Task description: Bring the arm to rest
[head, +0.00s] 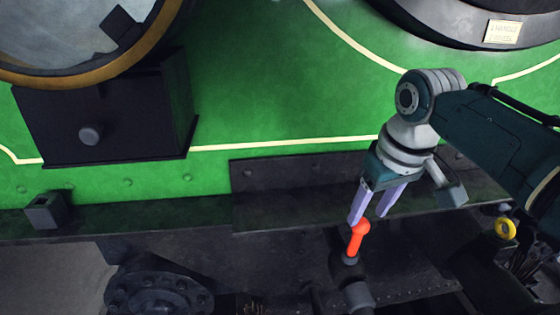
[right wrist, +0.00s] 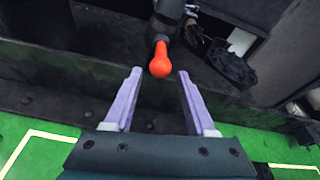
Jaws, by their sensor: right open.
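My right gripper (head: 370,207) hangs down at the right of the head view, in front of the green tram side. Its two pale lilac fingers are open and apart. They also show in the right wrist view (right wrist: 156,100), with nothing between them. A red-orange handle (head: 357,239) stands just beyond the fingertips on a dark fitting. In the right wrist view the handle (right wrist: 160,62) lies ahead of the gap between the fingers. I cannot tell whether a fingertip touches it. My left gripper is not in view.
The green tram side (head: 270,90) fills the back. A dark box with a knob (head: 105,118) and a round brass-rimmed window (head: 70,40) are at the left. A dark ledge (head: 290,190) runs below. A yellow ring (head: 506,229) is at the right, under my arm.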

